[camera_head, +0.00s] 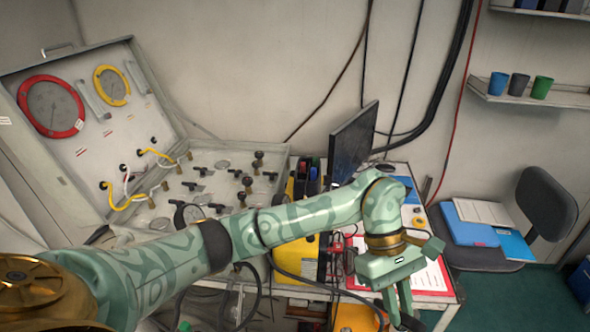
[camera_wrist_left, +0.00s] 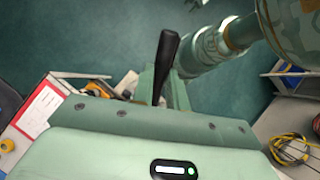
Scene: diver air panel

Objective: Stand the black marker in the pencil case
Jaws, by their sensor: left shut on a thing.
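My left gripper (camera_head: 397,308) hangs past the front right of the desk in the head view, pointing down. It is shut on the black marker (camera_wrist_left: 165,62), which stands up between the fingers (camera_wrist_left: 163,88) in the left wrist view. A dark end of the marker (camera_head: 411,323) shows beside the fingers at the bottom of the head view. I cannot make out the pencil case for certain in either view. My right gripper is not in view.
A desk with a red clipboard (camera_head: 432,276) and a monitor (camera_head: 353,143) lies behind the gripper. Left stands the open air panel (camera_head: 75,125) with gauges and valves. A chair (camera_head: 546,205) is right. Cups (camera_head: 541,87) stand on a shelf. Green floor (camera_head: 500,300) is clear at front right.

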